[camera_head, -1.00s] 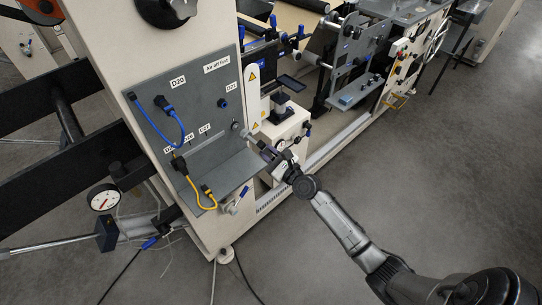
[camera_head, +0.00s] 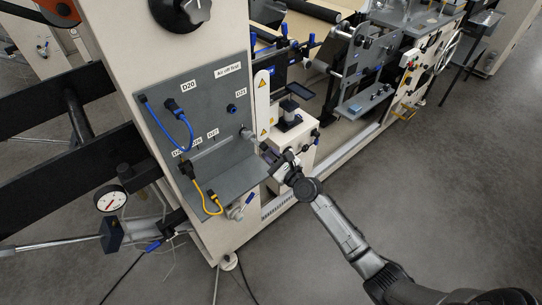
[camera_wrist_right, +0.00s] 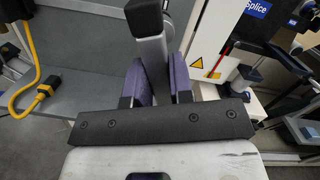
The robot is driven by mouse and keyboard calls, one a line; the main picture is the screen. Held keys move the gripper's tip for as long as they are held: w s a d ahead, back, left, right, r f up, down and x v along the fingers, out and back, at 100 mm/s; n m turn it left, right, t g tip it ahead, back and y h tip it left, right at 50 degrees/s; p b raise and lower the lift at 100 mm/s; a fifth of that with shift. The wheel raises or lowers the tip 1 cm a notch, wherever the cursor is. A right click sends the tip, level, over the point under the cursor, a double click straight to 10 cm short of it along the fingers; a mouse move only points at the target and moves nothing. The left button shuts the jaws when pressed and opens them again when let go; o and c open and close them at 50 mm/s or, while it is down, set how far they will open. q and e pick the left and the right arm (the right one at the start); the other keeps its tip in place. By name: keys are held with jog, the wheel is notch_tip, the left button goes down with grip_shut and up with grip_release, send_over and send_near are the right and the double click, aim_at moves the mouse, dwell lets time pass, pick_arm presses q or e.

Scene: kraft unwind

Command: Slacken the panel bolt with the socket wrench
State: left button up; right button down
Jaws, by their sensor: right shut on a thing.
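The grey panel (camera_head: 225,155) is on the cream machine frame in the head view. My right gripper (camera_head: 268,153) is in front of the panel's right edge, above its lower shelf. In the right wrist view, its purple finger pads (camera_wrist_right: 164,78) are shut on a grey bar with a black end, which looks like the socket wrench (camera_wrist_right: 153,52). In the head view, a small light-grey part (camera_head: 247,134) lies between the gripper and the panel. The panel bolt cannot be made out, so I cannot tell whether the wrench is seated on it. My left gripper is out of view.
Blue (camera_head: 188,128) and yellow (camera_head: 206,203) cables loop out from the panel. A white plate with warning labels (camera_head: 262,95) stands just right of it. A round gauge (camera_head: 110,198) is at the lower left. The floor to the right is clear apart from my arm.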

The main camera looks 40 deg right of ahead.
jog(key=shift+w, duration=0.1)
dwell(0.4)
jog(key=shift+w, duration=0.2)
dwell(0.6)
jog(key=shift+w, duration=0.2)
dwell(0.4)
jog(key=shift+w, duration=0.25)
dwell(0.6)
jog(key=shift+n, duration=1.3)
